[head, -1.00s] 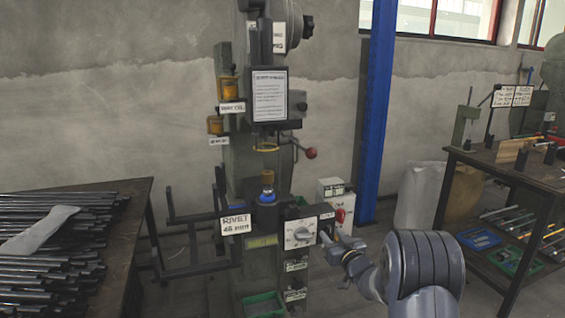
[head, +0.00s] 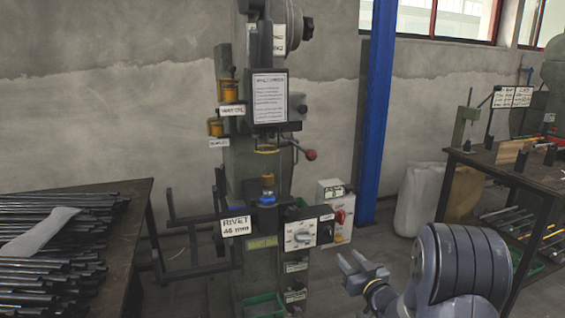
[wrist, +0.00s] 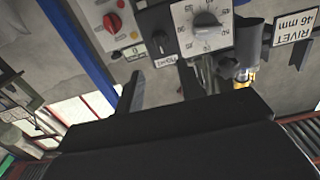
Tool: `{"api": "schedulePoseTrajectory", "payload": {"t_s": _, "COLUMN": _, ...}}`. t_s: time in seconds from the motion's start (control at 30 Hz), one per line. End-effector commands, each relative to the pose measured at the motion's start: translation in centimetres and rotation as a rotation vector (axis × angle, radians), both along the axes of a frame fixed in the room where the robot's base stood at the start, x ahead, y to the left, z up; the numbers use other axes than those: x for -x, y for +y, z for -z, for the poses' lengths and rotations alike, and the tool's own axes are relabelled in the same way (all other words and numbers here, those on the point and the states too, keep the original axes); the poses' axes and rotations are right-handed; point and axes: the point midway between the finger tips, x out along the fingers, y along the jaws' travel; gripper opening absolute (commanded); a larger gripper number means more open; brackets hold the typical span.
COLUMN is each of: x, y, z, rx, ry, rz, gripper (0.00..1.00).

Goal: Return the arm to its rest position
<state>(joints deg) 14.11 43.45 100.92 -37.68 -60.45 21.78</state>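My gripper (head: 359,267) is at the lower right of the head view, in front of and to the right of the rivet press (head: 245,175). Its two fingers are spread apart with nothing between them. In the wrist view my gripper (wrist: 160,85) also shows as two dark separate fingers. They point toward the press's dial panel (head: 300,233) and stand apart from it. The dial panel also shows at the top of the wrist view (wrist: 182,40). My arm's grey links fill the lower right of the head view.
A table (head: 140,205) with many dark rods stands at the left. A workbench (head: 520,175) with tools stands at the right, close to my arm. A blue post (head: 377,120) and a white sack (head: 418,192) are behind. A control box with a red knob (head: 340,217) adjoins the press.

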Motion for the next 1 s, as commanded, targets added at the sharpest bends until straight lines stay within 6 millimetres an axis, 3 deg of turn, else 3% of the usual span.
{"api": "schedulePoseTrajectory", "payload": {"t_s": 0.63, "x": -10.4, "y": 3.4, "z": 0.0, "rx": 0.005, "ry": -0.003, "rz": 0.000, "gripper": 0.36}}
{"api": "schedulePoseTrajectory", "payload": {"t_s": 1.0, "x": -10.1, "y": 3.3, "z": 0.1, "rx": 0.320, "ry": -0.104, "rz": 0.000, "gripper": 0.36}}
